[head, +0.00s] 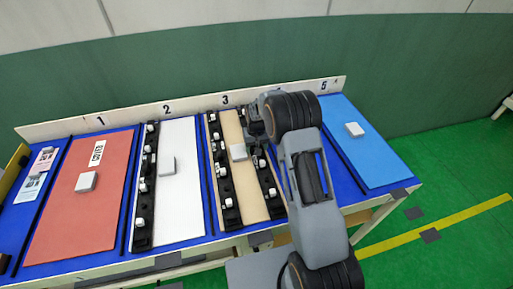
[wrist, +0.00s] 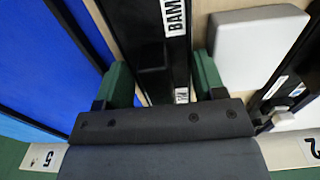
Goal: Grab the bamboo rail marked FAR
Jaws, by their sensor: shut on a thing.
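My gripper (head: 257,138) is at the back part of the black rail (head: 268,183) on the right side of the tan bamboo panel (head: 236,132), in the head view. In the wrist view, the green finger pads of my gripper (wrist: 163,76) stand on either side of the black rail (wrist: 152,60), shut on it. A white label on this rail reads "BAM"; the rest is cut off or hidden, so the word FAR cannot be read. A second black rail (head: 224,180) with white clips lies along the panel's left side.
A pale block (head: 238,152) sits on the bamboo panel, close beside my gripper in the wrist view (wrist: 258,45). A white panel (head: 183,205) and red panel (head: 75,225) lie left. A blue panel (head: 365,165) with a block (head: 354,130) lies right. A numbered board (head: 190,106) borders the back.

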